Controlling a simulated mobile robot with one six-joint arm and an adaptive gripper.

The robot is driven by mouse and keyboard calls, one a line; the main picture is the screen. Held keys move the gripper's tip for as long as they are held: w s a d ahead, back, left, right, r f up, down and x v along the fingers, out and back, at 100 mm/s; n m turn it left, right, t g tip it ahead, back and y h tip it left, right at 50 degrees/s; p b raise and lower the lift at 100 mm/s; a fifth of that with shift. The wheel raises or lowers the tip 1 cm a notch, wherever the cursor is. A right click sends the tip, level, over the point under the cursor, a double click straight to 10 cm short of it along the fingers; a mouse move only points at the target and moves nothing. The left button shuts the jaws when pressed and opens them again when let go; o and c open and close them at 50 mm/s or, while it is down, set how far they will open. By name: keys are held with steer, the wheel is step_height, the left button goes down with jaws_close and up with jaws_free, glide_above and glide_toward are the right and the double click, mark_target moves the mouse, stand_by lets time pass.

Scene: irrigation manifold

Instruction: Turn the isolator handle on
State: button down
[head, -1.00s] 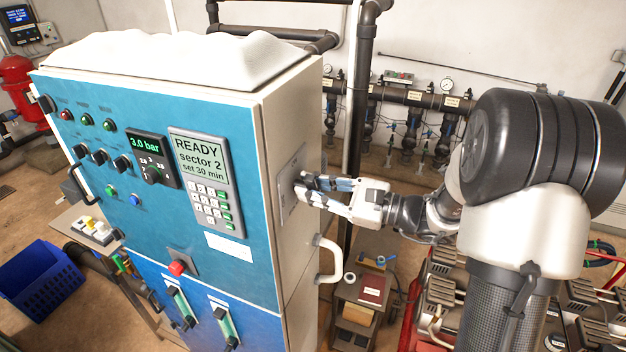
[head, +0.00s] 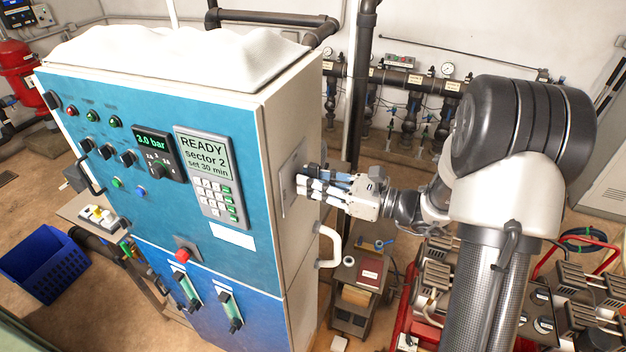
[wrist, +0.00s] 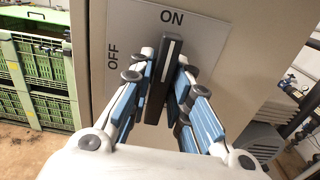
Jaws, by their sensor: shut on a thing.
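The isolator handle (wrist: 168,72) is a black bar with a white line, on a grey plate (wrist: 212,38) on the cabinet's side. In the wrist view its white-lined end points up at the ON label (wrist: 172,18). The OFF label (wrist: 112,58) is to the left. My gripper (wrist: 165,66) has its blue-padded fingers on both sides of the handle, shut on it. In the head view, my gripper (head: 303,186) reaches from the right to the plate (head: 291,172), and its fingers hide the handle.
The blue cabinet front (head: 110,75) carries knobs and a READY display (head: 203,158). A white door handle (head: 330,246) sticks out below my gripper. A small cart (head: 358,290) stands below. Pipes (head: 385,75) run behind. Green crates (wrist: 35,75) show in the wrist view.

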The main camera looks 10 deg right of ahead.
steer(key=c, duration=1.6)
jaws_free()
steer(key=shift+d, duration=0.1)
steer(key=v, duration=1.2)
